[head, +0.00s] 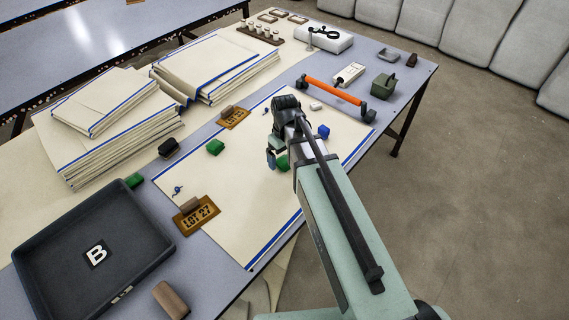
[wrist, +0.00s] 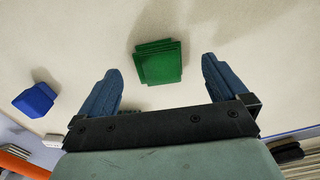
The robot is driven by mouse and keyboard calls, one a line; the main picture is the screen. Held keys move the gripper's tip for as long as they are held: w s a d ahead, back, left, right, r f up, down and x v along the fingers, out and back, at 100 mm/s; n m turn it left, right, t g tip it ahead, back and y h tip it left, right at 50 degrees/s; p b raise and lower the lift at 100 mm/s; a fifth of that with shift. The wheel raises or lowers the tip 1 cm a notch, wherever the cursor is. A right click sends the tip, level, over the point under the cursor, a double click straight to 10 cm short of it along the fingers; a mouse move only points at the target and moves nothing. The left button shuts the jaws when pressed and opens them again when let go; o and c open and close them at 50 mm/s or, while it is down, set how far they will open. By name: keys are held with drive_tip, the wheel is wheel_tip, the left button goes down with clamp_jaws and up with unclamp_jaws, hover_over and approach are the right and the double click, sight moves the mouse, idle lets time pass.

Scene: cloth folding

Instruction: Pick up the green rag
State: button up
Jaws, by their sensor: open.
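A green rag (wrist: 160,63), folded into a small layered square, lies on the cream cloth in the wrist view. In the head view the rag (head: 283,162) shows beside my gripper, partly hidden by it. My gripper (wrist: 160,66) is open and empty, its two blue-grey fingers apart with the rag in the gap between their tips, a little beyond them. I see no finger touching it. In the head view my gripper (head: 273,157) is low over the cloth. Another green piece (head: 215,147) lies to the left on the cloth.
A blue object (head: 323,131) lies right of my gripper; the wrist view shows it at left (wrist: 36,100). Fabric stacks (head: 125,150) and a dark tray (head: 45,235) marked B stand left.

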sight(284, 161)
drive_tip(key=shift+f, duration=1.05)
drive_tip(key=shift+c, duration=0.5)
drive_tip(key=c, duration=0.9)
drive_tip(key=shift+r, duration=0.15)
drive_tip(key=shift+c, duration=0.2)
wheel_tip(284, 161, up, 10)
